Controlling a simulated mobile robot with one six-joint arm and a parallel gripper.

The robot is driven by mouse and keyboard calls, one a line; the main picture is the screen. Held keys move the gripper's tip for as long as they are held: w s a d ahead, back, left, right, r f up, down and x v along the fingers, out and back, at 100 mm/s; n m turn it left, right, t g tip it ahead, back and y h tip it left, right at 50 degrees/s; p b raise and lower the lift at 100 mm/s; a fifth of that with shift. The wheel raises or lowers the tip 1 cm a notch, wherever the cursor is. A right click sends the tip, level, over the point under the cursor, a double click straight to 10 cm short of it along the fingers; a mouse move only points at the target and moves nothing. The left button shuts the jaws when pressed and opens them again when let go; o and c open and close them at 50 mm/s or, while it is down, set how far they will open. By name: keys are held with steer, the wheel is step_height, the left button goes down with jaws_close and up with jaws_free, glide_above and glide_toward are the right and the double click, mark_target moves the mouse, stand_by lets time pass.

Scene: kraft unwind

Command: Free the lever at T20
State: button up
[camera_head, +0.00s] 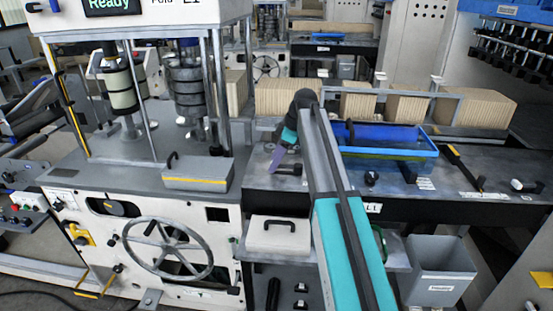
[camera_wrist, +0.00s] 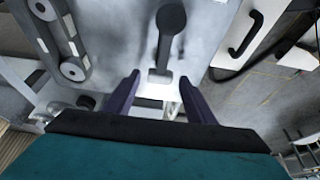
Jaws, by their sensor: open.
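In the wrist view, a lever with a dark round knob (camera_wrist: 171,19) and a dark shaft stands out from a light grey surface. My gripper (camera_wrist: 160,80) has two purple fingers, spread apart and empty. The foot of the lever lies between the fingertips in the picture; I cannot tell how near they are. In the head view, a purple finger of my gripper (camera_head: 287,160) shows over the dark bench, beside a small grey lever-like part (camera_head: 289,169). The rest of the gripper is mostly hidden by my arm. No T20 label is readable.
A blue tray (camera_head: 390,150) lies on the bench right of my arm. A white box with a black handle (camera_head: 279,237) is at the front. A handwheel machine (camera_head: 168,250) stands left, a grey bin (camera_head: 440,270) right. Cardboard stacks (camera_head: 478,108) line the back.

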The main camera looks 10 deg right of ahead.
steer(key=shift+f, duration=0.1)
steer(key=shift+c, duration=0.4)
jaws_close()
